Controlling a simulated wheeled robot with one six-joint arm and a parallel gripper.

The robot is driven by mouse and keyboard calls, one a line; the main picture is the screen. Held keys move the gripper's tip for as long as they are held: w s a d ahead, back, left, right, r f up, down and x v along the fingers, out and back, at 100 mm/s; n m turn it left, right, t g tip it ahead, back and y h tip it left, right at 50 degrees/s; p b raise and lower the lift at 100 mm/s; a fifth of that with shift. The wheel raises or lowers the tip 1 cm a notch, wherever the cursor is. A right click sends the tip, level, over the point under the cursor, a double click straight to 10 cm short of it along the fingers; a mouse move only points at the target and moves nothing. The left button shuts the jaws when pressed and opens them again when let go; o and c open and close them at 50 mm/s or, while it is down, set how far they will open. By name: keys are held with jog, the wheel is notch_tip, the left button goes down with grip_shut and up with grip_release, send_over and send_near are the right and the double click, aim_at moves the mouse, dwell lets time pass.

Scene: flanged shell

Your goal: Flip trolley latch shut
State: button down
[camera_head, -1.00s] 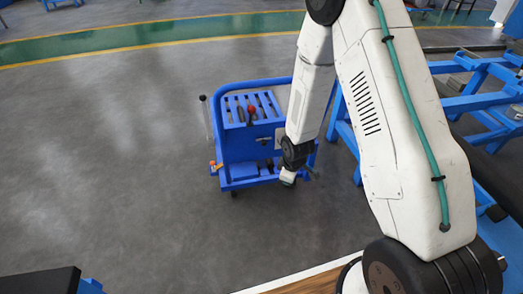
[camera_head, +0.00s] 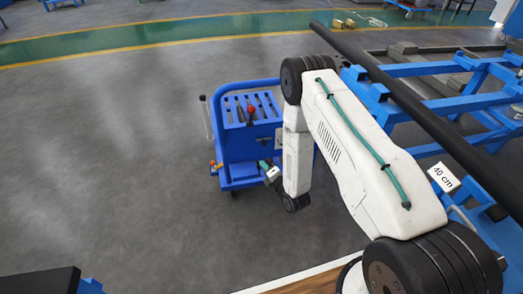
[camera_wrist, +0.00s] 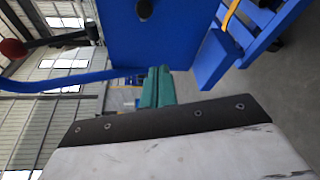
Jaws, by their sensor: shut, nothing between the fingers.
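The blue trolley (camera_head: 238,148) stands on the floor left of my arm. A thin lever with a black knob (camera_head: 203,98) rises at its left side, and a small orange-red part (camera_head: 213,164) sits low on its left corner. I cannot tell which part is the latch. My gripper (camera_head: 263,164) is at the trolley's lower front right, its teal fingers pointing at the trolley. In the wrist view the fingers (camera_wrist: 157,84) are shut and empty, before a blue panel (camera_wrist: 150,35); whether they touch it is unclear.
Black and red-knobbed handles (camera_head: 251,109) stand on the trolley's slotted top. The grey floor left of the trolley is clear.

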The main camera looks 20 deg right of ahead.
aim_at(264, 141)
jog(key=shift+r+n, duration=0.2)
jog(key=shift+n, duration=0.1)
jog(key=w+d, duration=0.1)
jog(key=w, duration=0.8)
jog(key=shift+w, duration=0.2)
jog(key=shift+d+r, duration=0.1)
jog(key=shift+d, duration=0.05)
